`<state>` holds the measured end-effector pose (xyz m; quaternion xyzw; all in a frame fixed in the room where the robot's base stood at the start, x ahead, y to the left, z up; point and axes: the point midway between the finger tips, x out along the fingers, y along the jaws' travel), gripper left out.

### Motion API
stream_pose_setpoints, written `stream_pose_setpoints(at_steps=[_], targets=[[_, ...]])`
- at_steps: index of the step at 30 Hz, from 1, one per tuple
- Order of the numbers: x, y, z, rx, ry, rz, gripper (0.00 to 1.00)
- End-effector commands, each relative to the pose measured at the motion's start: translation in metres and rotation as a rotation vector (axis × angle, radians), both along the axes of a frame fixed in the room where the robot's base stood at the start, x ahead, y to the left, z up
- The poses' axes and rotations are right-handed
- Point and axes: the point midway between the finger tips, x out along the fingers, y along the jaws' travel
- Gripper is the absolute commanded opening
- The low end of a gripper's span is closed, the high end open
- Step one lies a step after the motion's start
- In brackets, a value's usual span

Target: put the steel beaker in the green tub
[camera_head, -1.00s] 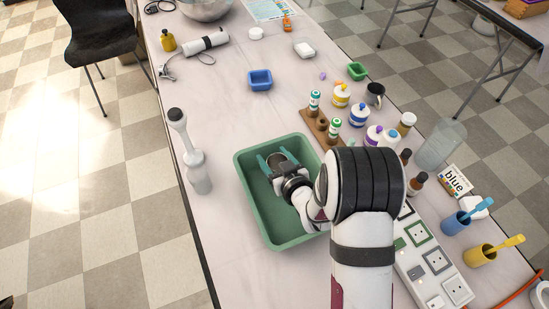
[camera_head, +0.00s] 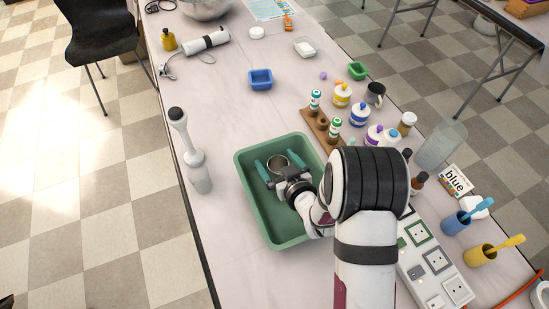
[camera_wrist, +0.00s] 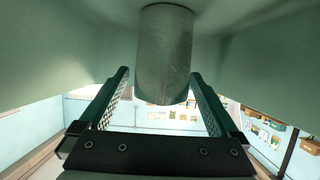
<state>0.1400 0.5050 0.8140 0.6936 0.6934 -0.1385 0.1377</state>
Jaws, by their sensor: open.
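The green tub (camera_head: 243,172) stands on the table in the middle of the head view. The steel beaker (camera_head: 279,163) is inside the tub, with its round rim facing up. In the wrist view the beaker (camera_wrist: 165,60) shows as a grey cylinder against the green tub floor. My gripper (camera_head: 278,166) reaches into the tub from the right. Its teal fingers are open, one on each side of the beaker; the wrist view (camera_wrist: 161,88) shows a gap on both sides. The arm hides the tub's right side.
A power strip (camera_head: 432,262) lies at the right. A blue bin (camera_head: 260,79) stands farther back, with clear table between.

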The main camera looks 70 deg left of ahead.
Motion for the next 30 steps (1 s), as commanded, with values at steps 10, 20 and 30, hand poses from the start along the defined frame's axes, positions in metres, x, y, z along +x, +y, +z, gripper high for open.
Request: stream_pose_setpoints(at_steps=[10, 20, 30], targets=[[0.0, -0.016, 0.065, 0.004, -0.002, 0.001, 0.97], [0.0, -0.016, 0.077, 0.0, 0.0, 0.0, 0.97], [0.03, -0.017, 0.098, 0.002, -0.021, -0.074, 0.97]])
